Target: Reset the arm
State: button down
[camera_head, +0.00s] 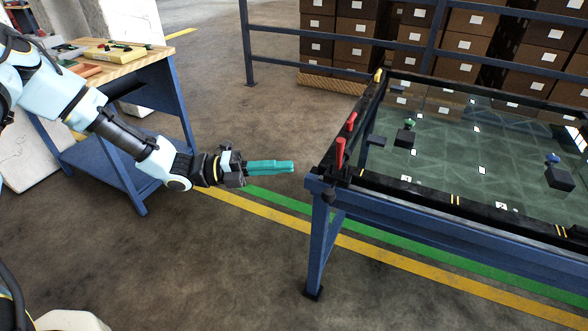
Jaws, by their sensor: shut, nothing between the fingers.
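My gripper (270,167) is at the end of my arm, which reaches in from the left. Its teal fingers lie together, point right and hold nothing. The gripper is in the open air over the floor, a little left of the near corner of a blue-framed table with a dark glassy top (440,199). It is apart from the table. My arm is stretched out, sloping down to the right from the upper left.
Red handles (340,152) and a yellow piece (378,75) stand along the table's left edge. A wooden-topped workbench (125,62) with tools is at the upper left. A blue rail (247,40) and stacked boxes (355,30) stand behind. Floor between bench and table is clear.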

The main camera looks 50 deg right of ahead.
dwell(0.6)
jog(key=w+a+m+t+y, duration=0.45)
jog(key=a+m, duration=0.35)
jog(key=a, duration=0.4)
jog(key=w+a+m+t+y, duration=0.3)
jog(key=w+a+m+y, duration=0.3)
jog(key=a, duration=0.6)
jog(key=w+a+r+m+t, duration=0.1)
jog(key=a+r+m+t, duration=0.1)
jog(key=a+m, duration=0.2)
jog(key=w+a+r+m+t+y, duration=0.1)
jog(key=w+a+r+m+t, duration=0.1)
jog(key=a, duration=0.6)
jog(key=w+a+r+m+t+y, duration=0.1)
jog(key=a+r+m+t, duration=0.3)
jog(key=a+m, duration=0.2)
jog(key=shift+w+a+r, duration=0.2)
jog(key=shift+w+a, duration=0.15)
jog(key=shift+a, duration=0.2)
